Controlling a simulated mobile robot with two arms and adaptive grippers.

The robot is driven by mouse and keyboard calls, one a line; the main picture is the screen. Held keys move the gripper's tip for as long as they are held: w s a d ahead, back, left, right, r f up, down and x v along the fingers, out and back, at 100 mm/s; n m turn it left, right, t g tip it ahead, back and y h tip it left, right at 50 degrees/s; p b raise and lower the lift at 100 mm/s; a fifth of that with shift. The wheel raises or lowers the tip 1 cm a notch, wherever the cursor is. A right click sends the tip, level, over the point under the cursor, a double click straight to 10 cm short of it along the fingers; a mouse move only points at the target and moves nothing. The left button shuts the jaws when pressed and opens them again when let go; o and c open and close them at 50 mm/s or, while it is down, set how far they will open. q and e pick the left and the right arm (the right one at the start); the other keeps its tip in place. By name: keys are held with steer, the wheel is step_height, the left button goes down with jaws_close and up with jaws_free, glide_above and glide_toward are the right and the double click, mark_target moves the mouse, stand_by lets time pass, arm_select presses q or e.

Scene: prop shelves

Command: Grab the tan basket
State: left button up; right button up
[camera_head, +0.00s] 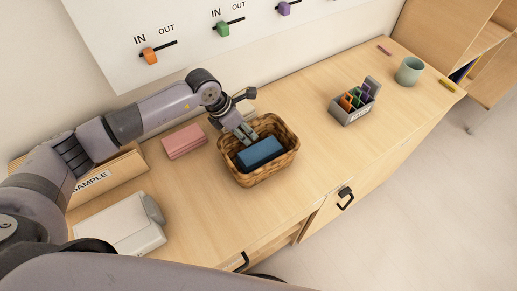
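The tan woven basket (266,177) stands on the wooden counter, near the middle of the head view. A dark blue block (260,152) lies inside it. My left arm comes in from the left, and my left gripper (246,134) is at the basket's back left rim, its fingers pointing down over the rim and the basket's inside. Whether the fingers touch or pinch the rim is too small to tell. My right gripper does not show.
Pink blocks (184,141) lie left of the basket. A box labelled SAMPLE (105,180) and a pale device (122,226) are at the left. A grey holder (352,113) and a green mug (409,71) stand to the right. A slider board (200,35) hangs behind.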

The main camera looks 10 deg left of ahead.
arm_select(q)
steer(key=shift+x, duration=0.85)
steer(key=shift+c, duration=0.2)
steer(key=shift+r, duration=0.1)
jaws_close()
